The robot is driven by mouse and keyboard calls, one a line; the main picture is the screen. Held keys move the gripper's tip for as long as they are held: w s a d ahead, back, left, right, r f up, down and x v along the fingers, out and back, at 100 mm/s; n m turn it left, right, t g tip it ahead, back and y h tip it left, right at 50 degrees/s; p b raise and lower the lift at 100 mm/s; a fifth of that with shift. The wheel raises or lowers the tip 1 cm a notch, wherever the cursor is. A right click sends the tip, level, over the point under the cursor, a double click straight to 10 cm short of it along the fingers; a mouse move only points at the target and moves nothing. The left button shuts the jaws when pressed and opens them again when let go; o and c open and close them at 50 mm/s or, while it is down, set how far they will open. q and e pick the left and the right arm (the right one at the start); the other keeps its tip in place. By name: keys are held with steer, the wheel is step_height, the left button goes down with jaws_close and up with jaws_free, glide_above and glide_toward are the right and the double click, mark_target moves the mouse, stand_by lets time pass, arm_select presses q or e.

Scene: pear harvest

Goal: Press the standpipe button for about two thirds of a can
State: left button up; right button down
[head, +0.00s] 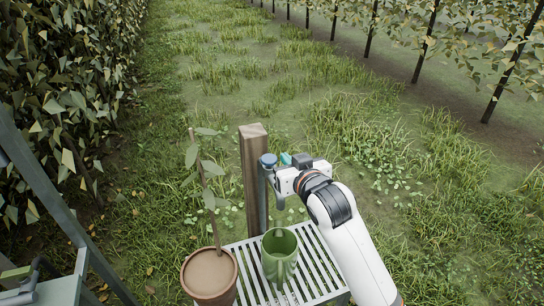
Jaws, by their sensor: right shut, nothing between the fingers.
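The standpipe is a wooden post (254,185) with a grey pipe (263,205) on its right side and a blue round cap (268,159) at the top. A small teal part (285,158) shows just right of the cap; I cannot tell which of these is the button. My right gripper (277,180) is shut and empty, beside the pipe top just below the cap and teal part. Whether it touches them is unclear. A green can (279,266) stands upright on a slatted stand (318,268), below the gripper. Its water level is not clear. My left gripper is out of view.
A brown pot (209,275) with a thin leafy sapling stands left of the can. A grey metal frame (60,190) rises at the left, before a dense hedge (60,80). Grass lies open behind the post. A row of trees runs along the upper right.

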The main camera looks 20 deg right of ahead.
steer(key=p, duration=0.2)
glide_above(273, 158)
steer(key=s, duration=0.3)
step_height(273, 158, down, 2)
steer(key=f, duration=0.1)
steer(key=a+f+p, duration=0.1)
steer(key=shift+w+f, duration=0.35)
steer(key=shift+d+f, duration=0.1)
steer(key=shift+f, duration=0.75)
